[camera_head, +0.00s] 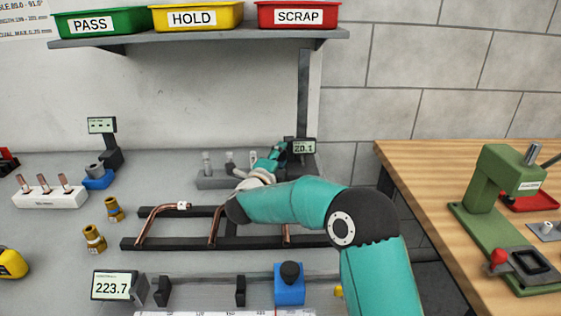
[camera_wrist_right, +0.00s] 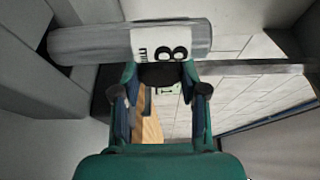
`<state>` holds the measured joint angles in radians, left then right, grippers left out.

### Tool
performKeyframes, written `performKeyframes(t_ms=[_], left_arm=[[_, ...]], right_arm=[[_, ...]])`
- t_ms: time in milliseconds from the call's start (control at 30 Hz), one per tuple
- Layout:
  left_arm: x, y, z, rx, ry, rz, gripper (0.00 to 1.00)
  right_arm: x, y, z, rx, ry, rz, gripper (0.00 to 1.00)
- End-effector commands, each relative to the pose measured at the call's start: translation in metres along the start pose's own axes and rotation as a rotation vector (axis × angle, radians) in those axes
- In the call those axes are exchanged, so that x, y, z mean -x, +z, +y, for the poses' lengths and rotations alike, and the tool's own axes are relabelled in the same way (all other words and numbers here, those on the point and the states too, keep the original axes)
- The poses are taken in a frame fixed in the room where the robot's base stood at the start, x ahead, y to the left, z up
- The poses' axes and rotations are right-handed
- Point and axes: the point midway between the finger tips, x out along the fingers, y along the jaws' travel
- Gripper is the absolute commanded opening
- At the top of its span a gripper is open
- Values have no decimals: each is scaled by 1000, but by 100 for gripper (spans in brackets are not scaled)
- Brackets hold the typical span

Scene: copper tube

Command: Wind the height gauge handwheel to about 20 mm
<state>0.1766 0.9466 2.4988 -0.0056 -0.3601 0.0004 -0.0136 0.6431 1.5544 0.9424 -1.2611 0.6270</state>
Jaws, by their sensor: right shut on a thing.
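The height gauge shows at the back of the grey bench in the head view, beside a dark post. Its small display (camera_head: 304,147) reads 20.1. My right arm reaches across the bench to it and hides most of the gauge. My right gripper (camera_head: 279,153) is at the gauge, just left of the display. In the right wrist view, my right gripper (camera_wrist_right: 162,92) has its two fingers on either side of a dark round part (camera_wrist_right: 162,74), which looks like the handwheel, and is shut on it. A grey column (camera_wrist_right: 92,45) with a white printed label lies just beyond. My left gripper is out of view.
A black rack (camera_head: 175,243) with bent copper tubes lies below my right arm. A length gauge display (camera_head: 111,285) reads 223.7 at the front. A shelf (camera_head: 200,40) with PASS, HOLD and SCRAP bins hangs above. A green press (camera_head: 498,195) stands on the wooden table at right.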

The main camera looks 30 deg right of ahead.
Motion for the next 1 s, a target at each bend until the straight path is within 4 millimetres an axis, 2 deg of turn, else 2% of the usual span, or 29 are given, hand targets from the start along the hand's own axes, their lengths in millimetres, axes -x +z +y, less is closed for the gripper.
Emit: performKeyframes(t_ms=[33,533,567,700,1000], left_arm=[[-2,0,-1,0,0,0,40],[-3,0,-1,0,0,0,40],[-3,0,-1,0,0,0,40],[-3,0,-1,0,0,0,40],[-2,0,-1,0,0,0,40]], right_arm=[[2,4,5,15,2,-11,8],[3,4,6,37,-2,-12,8],[3,4,6,37,-2,-12,44],[2,3,5,36,-3,-10,67],[1,1,2,31,-8,-4,67]])
